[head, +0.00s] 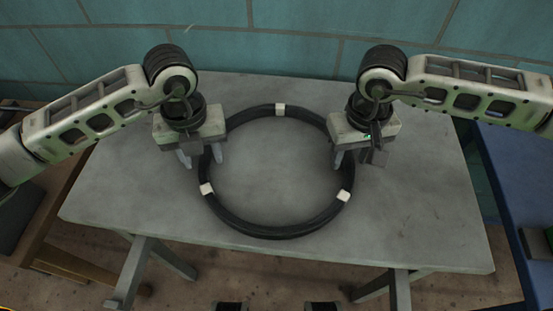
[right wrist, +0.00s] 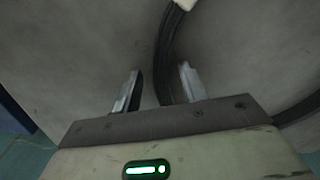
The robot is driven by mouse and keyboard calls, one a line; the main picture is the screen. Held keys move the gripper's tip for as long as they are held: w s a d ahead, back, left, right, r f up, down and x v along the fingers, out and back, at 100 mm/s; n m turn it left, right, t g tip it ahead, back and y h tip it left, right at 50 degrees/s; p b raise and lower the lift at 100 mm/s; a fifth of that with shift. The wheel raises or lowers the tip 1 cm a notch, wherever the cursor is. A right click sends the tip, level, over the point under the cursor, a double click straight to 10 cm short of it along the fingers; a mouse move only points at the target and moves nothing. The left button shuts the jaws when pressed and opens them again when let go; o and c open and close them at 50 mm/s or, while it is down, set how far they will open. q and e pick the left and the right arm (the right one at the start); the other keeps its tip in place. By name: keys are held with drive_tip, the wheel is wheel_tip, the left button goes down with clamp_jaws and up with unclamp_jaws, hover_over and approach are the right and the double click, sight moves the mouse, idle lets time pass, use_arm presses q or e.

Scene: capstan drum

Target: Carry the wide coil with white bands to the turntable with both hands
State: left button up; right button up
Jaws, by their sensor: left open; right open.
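The wide black coil (head: 278,232) with white bands lies flat on the grey table (head: 410,235). Its bands show at the far side, the near left and the near right. My left gripper (head: 201,160) is open, pointing down at the coil's left side. My right gripper (head: 348,160) is open, pointing down at the coil's right side. In the right wrist view the coil (right wrist: 167,55) runs between the two open fingers of my right gripper (right wrist: 158,88), and a white band shows at the top edge. I cannot tell whether the fingers touch it. I see no turntable.
A blue surface (head: 520,180) stands to the right of the table, and a wooden bench (head: 65,200) to the left. A teal wall (head: 300,35) rises behind. The table's front and right areas are bare.

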use_arm(q)
clamp_jaws()
use_arm(e)
clamp_jaws()
use_arm(q)
drive_tip(key=shift+w+a, duration=0.1)
idle(0.9)
drive_tip(key=shift+r, duration=0.15)
use_arm(e)
drive_tip(key=shift+r, duration=0.1)
